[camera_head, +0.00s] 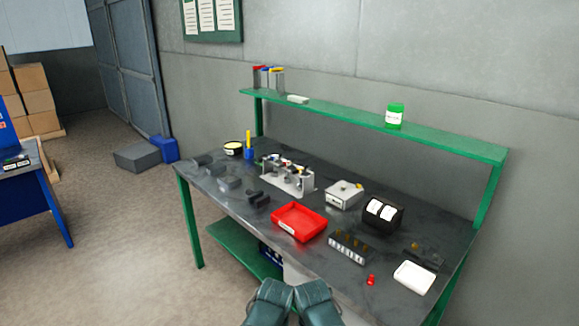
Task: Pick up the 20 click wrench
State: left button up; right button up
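I cannot single out the 20 click wrench; no number is readable at this size. A light metal rack (290,181) with several small upright tools stands at the back middle of the dark workbench (325,195). A low dark holder (348,247) with several pegs and white labels along its front stands nearer the front right. Two teal parts of my own arms show at the bottom middle, in front of the bench. No gripper fingers show in the frame.
A red tray (299,222), a grey box (344,195), a black label holder (382,214), a white pad (414,278) and a small red item (371,280) are on the bench. A green shelf (350,114) runs above its back. Open floor (120,235) lies left.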

aim_at(300, 169)
jog(key=z, duration=0.3)
jog(key=i+j+z, duration=0.15)
jog(key=z, duration=0.2)
jog(key=i+j+z, duration=0.1)
jog(key=j+z, duration=0.3)
jog(key=i+j+z, duration=0.15)
jog(key=j, duration=0.45)
jog(key=i+j+z, duration=0.1)
jog(key=j, duration=0.5)
jog(key=i+j+z, duration=0.15)
jog(key=j, duration=0.45)
jog(key=k, duration=0.1)
